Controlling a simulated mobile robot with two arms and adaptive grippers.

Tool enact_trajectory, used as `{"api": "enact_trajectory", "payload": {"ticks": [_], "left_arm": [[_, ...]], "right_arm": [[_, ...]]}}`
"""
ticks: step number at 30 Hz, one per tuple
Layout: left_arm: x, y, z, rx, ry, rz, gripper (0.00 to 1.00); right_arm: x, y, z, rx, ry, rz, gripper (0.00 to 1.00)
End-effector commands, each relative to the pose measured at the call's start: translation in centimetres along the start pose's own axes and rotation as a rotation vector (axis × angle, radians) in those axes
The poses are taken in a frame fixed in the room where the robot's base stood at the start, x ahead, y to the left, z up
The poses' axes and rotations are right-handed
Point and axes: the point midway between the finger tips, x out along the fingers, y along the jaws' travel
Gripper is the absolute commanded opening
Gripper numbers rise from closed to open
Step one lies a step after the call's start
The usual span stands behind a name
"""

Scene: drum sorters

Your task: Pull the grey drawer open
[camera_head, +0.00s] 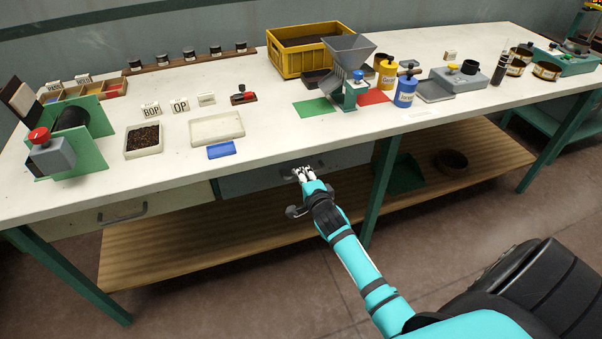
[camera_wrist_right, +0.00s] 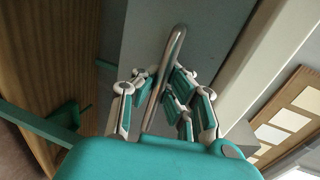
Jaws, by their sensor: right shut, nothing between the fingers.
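The grey drawer (camera_head: 250,181) sits under the front edge of the workbench, and its front looks close to flush with the bench. Its metal bar handle (camera_wrist_right: 175,50) shows in the right wrist view, against the grey front (camera_wrist_right: 145,25). My right gripper (camera_head: 302,173) is at the drawer front by the handle. In the right wrist view the gripper (camera_wrist_right: 165,95) has its fingers close around the bar's near end. It is shut with nothing held; I cannot tell whether it touches the bar. My left gripper is out of view.
A beige drawer (camera_head: 100,219) with a handle is to the left. A green bench leg (camera_head: 377,190) stands right of the grey drawer. A wooden lower shelf (camera_head: 190,245) runs beneath. A blue block (camera_head: 221,150) and a grey funnel (camera_head: 350,56) are on the white top.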

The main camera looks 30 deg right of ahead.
Motion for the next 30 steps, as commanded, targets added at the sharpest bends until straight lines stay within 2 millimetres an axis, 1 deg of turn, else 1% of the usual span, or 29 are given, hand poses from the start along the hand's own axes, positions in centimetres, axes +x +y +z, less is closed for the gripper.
{"api": "enact_trajectory", "payload": {"ticks": [5, 8, 18, 24, 30], "left_arm": [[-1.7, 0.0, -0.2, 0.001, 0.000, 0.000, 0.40], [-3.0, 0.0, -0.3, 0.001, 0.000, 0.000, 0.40], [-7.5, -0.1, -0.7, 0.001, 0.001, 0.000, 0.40], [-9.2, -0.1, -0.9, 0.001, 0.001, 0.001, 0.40], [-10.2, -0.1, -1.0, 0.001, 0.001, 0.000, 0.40]], "right_arm": [[-2.5, 0.3, 0.0, 0.001, 0.002, 0.007, 0.00], [-4.6, 0.7, -0.1, 0.002, 0.003, 0.009, 0.00], [-13.8, 2.5, -0.1, 0.001, 0.003, 0.011, 0.00], [-18.4, 3.6, -0.1, -0.002, 0.003, 0.008, 0.00], [-21.8, 4.4, -0.1, -0.002, 0.002, 0.005, 0.00]]}}
